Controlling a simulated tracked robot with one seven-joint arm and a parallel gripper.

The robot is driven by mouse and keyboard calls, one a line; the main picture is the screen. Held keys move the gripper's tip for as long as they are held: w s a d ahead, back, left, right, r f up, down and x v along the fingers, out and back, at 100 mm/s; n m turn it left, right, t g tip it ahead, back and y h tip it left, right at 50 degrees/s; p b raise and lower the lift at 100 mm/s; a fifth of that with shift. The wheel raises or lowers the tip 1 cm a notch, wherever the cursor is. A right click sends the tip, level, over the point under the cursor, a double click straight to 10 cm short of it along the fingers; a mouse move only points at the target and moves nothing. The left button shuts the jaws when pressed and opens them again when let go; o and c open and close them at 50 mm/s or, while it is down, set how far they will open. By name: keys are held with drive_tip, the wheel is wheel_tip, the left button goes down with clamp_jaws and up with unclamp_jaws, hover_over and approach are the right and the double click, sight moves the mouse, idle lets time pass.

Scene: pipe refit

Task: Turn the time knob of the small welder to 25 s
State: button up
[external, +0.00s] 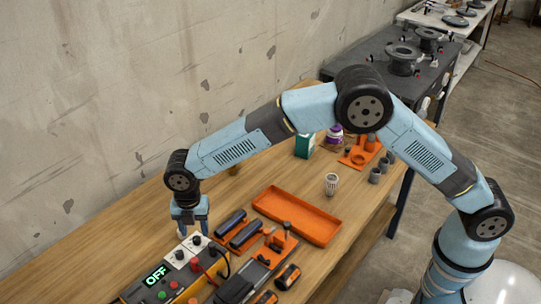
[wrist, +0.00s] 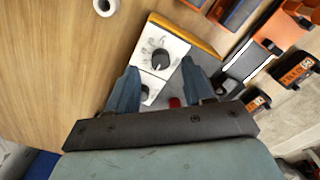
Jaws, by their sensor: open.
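The small welder (external: 157,288) stands at the front left of the wooden bench, with a green display reading OFF. Its far end has white panels with dark round knobs. One dark knob (wrist: 160,59) on a white panel (wrist: 172,42) shows in the wrist view, with its pointer. A second knob (wrist: 145,92) is partly hidden by the left finger. I cannot read which is the time knob. My gripper (external: 193,233) points down over the white panels, open and empty. In the wrist view, the first knob appears between the fingertips; contact cannot be judged.
An orange tray (external: 297,216) lies to the right of the welder. A grey perforated cup (external: 331,184) stands beyond the tray. Bare wood lies left of the gripper, towards the wall.

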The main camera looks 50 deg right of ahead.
sight(196, 238)
drive_tip(key=shift+f, duration=1.65)
drive_tip(key=shift+c, duration=0.2)
clamp_jaws()
